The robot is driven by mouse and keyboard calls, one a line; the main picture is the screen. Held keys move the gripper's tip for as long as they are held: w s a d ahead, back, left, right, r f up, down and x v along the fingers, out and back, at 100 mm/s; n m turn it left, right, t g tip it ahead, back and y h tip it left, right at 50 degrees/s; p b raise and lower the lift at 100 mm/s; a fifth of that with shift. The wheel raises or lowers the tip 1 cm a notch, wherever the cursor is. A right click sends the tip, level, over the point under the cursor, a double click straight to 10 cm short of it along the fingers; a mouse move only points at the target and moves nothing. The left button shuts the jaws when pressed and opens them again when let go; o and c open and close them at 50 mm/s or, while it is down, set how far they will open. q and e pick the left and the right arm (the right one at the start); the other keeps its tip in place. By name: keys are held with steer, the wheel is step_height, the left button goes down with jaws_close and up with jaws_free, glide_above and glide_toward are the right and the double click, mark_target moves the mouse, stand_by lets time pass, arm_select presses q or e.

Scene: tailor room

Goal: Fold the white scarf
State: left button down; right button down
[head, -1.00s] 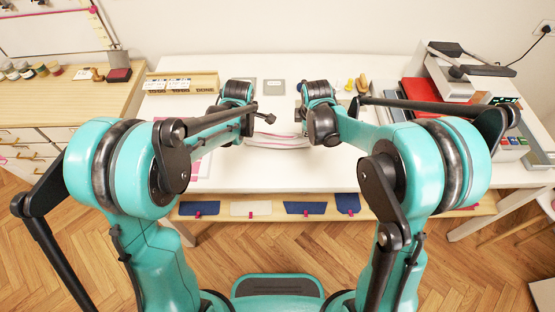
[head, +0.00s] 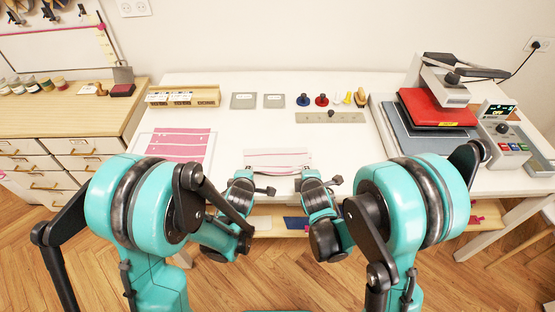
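The white scarf (head: 278,158), with thin pink stripes, lies on the white table as a flat, narrow band near the front edge, between and just beyond my two wrists. Its near part is partly hidden by them. My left gripper (head: 245,176) is at the scarf's near left corner, and my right gripper (head: 307,176) is at its near right corner. Wrist housings hide the fingers of both, so I cannot tell whether they are open or touching the cloth.
A pink sheet with pale stripes (head: 178,146) lies left of the scarf. A wooden box (head: 183,97), grey squares, colored knobs and a metal ruler (head: 330,118) line the back. A heat press with a red plate (head: 432,108) stands right. The table between is clear.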

arm_select(q)
steer(key=c, duration=1.4)
jaws_free()
steer(key=shift+c, duration=0.2)
arm_select(e)
steer(key=c, duration=1.4)
jaws_free()
steer(key=shift+c, duration=0.2)
